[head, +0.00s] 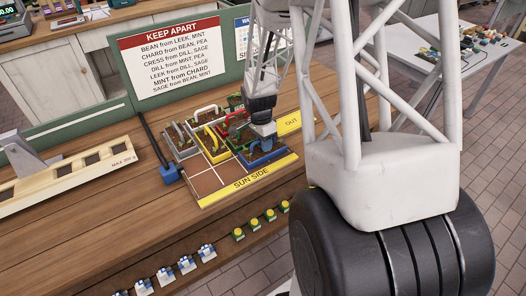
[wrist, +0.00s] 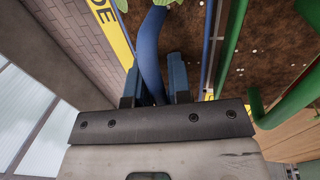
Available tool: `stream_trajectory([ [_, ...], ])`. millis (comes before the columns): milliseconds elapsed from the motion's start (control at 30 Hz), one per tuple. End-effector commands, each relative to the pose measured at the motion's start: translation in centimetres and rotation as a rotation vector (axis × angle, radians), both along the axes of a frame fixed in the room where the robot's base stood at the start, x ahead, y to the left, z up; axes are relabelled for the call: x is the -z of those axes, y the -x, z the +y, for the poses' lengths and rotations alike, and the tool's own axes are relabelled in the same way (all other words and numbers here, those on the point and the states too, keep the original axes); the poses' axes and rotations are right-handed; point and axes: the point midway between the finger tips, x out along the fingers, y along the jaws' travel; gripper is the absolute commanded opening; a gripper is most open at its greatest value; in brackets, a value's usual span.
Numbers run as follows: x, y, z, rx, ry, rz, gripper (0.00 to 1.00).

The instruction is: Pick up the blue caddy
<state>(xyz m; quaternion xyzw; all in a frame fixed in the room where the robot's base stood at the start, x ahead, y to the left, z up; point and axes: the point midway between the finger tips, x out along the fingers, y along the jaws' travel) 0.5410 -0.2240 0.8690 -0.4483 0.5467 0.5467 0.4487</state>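The blue caddy (head: 268,157) sits in the front right part of the planter tray on the wooden bench, partly hidden by my gripper. My gripper (head: 263,143) points down over it. In the wrist view, the caddy's blue arched handle (wrist: 150,52) runs between the two fingers of my gripper (wrist: 154,84). The fingers stand on either side of the handle, very close to it. Whether both press on it cannot be seen. Brown soil and green leaves show beside the handle in the wrist view.
Yellow (head: 216,151), red (head: 236,122) and grey (head: 179,147) caddies stand close by. A green handle (wrist: 292,98) is right of my gripper in the wrist view. The yellow "SUN SIDE" strip (head: 252,179) edges the tray. Empty tray squares (head: 205,183) lie left. A "KEEP APART" sign (head: 170,60) stands behind.

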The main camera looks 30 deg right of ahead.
Motion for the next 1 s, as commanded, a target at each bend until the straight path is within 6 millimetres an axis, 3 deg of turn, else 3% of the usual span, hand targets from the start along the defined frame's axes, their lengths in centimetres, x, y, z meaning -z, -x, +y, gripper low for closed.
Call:
stream_trajectory([
  [333,-0.04,-0.02,0.0,0.0,0.0,0.0,0.19],
  [467,-0.04,-0.02,0.0,0.0,0.0,0.0,0.0],
  [1000,-0.53,-0.06,-0.02,0.0,0.001,-0.002,0.0],
])
